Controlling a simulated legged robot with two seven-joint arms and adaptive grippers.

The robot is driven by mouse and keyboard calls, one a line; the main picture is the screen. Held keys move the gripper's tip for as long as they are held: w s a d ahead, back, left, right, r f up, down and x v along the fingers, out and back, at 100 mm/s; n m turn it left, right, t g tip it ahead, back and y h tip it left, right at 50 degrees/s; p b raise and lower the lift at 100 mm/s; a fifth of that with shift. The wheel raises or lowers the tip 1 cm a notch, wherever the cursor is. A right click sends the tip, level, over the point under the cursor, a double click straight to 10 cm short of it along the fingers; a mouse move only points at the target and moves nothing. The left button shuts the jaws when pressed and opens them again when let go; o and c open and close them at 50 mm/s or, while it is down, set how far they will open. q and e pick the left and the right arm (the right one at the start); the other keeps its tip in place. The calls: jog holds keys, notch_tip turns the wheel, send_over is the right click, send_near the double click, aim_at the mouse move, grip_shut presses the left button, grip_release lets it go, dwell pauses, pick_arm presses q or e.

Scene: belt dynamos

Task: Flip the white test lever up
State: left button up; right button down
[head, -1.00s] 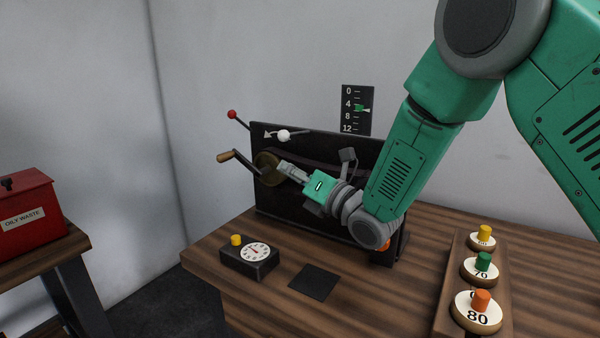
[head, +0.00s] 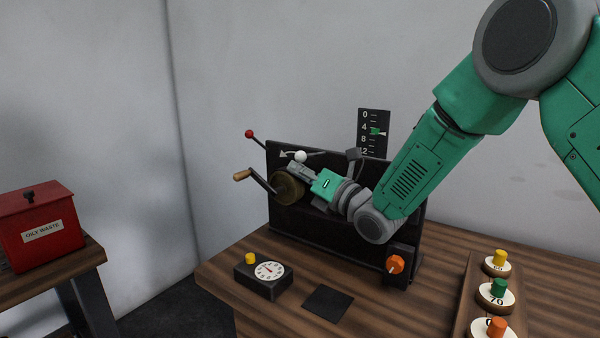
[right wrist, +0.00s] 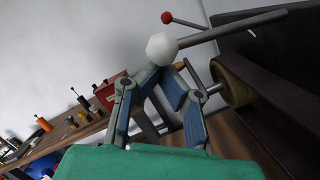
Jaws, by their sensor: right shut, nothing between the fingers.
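The white test lever has a round white knob (head: 300,156) on a grey rod, near the top of the black panel (head: 340,225). The rod runs roughly level to the right from the knob. My right gripper (head: 292,168) is shut and empty, its fingertips just below the knob. In the right wrist view the white knob (right wrist: 161,48) stands right above the fingertips (right wrist: 165,70), its rod running right. I cannot tell whether they touch. My left gripper is not in view.
A crank with a wooden handle (head: 243,175) and a brass drum (head: 288,187) lie close to my right gripper. A red-knobbed lever (head: 250,133) is up left. An orange knob (head: 395,264) is low right. A dial box (head: 264,279) stands in front.

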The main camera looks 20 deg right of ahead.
notch_tip(320, 180, up, 2)
jog(key=shift+d+r+m+h+p, duration=0.15)
jog(key=shift+m+h+p, duration=0.25)
jog(key=shift+m, duration=0.7)
jog(key=r+m+p, duration=0.1)
jog(key=r+m, duration=0.2)
jog(key=w+r+m+h+p, duration=0.1)
jog(key=r+m, duration=0.1)
jog(key=shift+d+g+p, duration=0.2)
jog(key=shift+g+p, duration=0.1)
jog(key=shift+p, duration=0.05)
jog(key=r+m, duration=0.1)
jog(key=w+d+m+p, duration=0.1)
jog(key=d+r+m+p, duration=0.1)
jog(key=shift+w+r+m+g+h, duration=0.2)
jog(key=shift+r+m+g+h, duration=0.1)
jog(key=shift+m, duration=0.1)
jog(key=shift+w+d+r, duration=0.2)
jog(key=shift+d, duration=0.1)
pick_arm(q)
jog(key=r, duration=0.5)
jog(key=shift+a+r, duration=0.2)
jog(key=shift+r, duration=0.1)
pick_arm(e)
jog(key=shift+f, duration=0.15)
